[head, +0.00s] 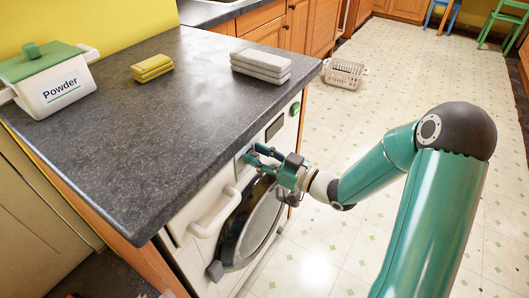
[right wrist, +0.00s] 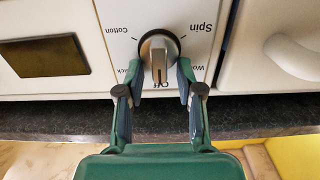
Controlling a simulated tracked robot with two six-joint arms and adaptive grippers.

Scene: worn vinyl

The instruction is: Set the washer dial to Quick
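The washer (head: 188,262) stands under the dark counter, its round door (head: 240,232) shut. In the right wrist view, which is upside down, the dial (right wrist: 158,58) has a grey grip bar on a dark round base. The bar's end lies toward the Off label (right wrist: 161,86). The Quick label (right wrist: 133,70) is partly hidden by a finger; Cotton (right wrist: 117,32), Spin (right wrist: 205,27) and part of Wool (right wrist: 213,71) also show. My right gripper (right wrist: 159,72) is open, its fingers on either side of the dial, with gaps beside the bar. It shows in the head view (head: 254,158). My left gripper is out of view.
A dark display (right wrist: 43,57) and the drawer handle (head: 215,212) flank the dial. A powder box (head: 55,85), yellow cloths (head: 152,68) and grey cloths (head: 260,65) sit on the counter (head: 150,125). A basket (head: 344,73) stands on the otherwise clear floor nearby.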

